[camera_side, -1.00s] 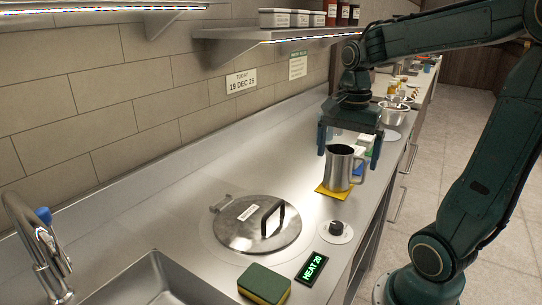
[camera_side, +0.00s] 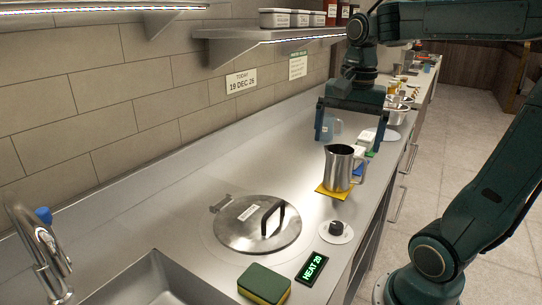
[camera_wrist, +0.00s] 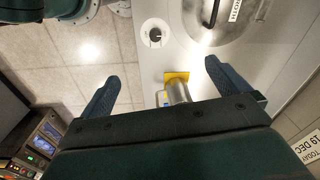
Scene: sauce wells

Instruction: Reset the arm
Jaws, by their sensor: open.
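My gripper (camera_side: 350,124) is open and empty in the side view, held above the counter just behind and above a metal pitcher. The wrist view shows its two fingers (camera_wrist: 160,78) spread wide with nothing between them at their tips. The steel pitcher (camera_side: 338,170) stands upright on a yellow mat (camera_side: 333,193), apart from the gripper. In the wrist view the pitcher (camera_wrist: 177,93) is below the gripper, partly hidden by the gripper body, with the yellow mat (camera_wrist: 176,76) beside it.
A round lid (camera_side: 240,230) with a black handle covers a well in the counter. A knob (camera_side: 336,229), a display reading HEAT 20 (camera_side: 313,267) and a sponge (camera_side: 264,284) are near the front. A shelf (camera_side: 285,38) overhangs the back. Bowls and containers stand farther along the counter.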

